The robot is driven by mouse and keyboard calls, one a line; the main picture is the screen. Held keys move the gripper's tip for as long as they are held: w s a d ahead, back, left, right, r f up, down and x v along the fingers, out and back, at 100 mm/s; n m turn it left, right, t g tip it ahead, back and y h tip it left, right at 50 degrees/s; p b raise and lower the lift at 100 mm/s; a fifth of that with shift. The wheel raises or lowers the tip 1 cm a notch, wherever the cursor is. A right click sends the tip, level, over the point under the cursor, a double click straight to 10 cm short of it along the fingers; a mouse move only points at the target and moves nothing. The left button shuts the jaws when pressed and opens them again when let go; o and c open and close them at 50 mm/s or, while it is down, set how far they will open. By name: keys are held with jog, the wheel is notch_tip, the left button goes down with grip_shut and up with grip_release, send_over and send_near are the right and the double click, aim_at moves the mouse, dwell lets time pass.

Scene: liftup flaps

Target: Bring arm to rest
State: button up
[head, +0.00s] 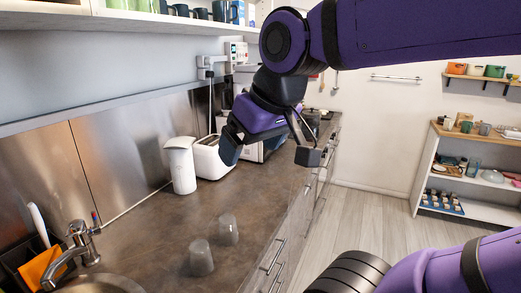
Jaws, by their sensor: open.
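My gripper (270,153) hangs in the middle of the head view, pointing down above the counter. Its two fingers are spread apart and nothing shows between them. My purple arm reaches in from the upper right, bent at the elbow above the gripper. The gripper covers part of the white toaster (207,160) and other white things behind it.
The brown counter (170,235) carries two clear glasses (201,258), a white jug (182,165) and a tap (80,242) at lower left. A shelf with mugs (200,13) runs above. A white shelf unit (425,172) stands right, with open floor (355,215) before it.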

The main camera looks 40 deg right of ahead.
jog(key=shift+s+d+f+g, duration=0.15)
jog(key=shift+s+f+g, duration=0.15)
jog(key=shift+s+f, duration=0.8)
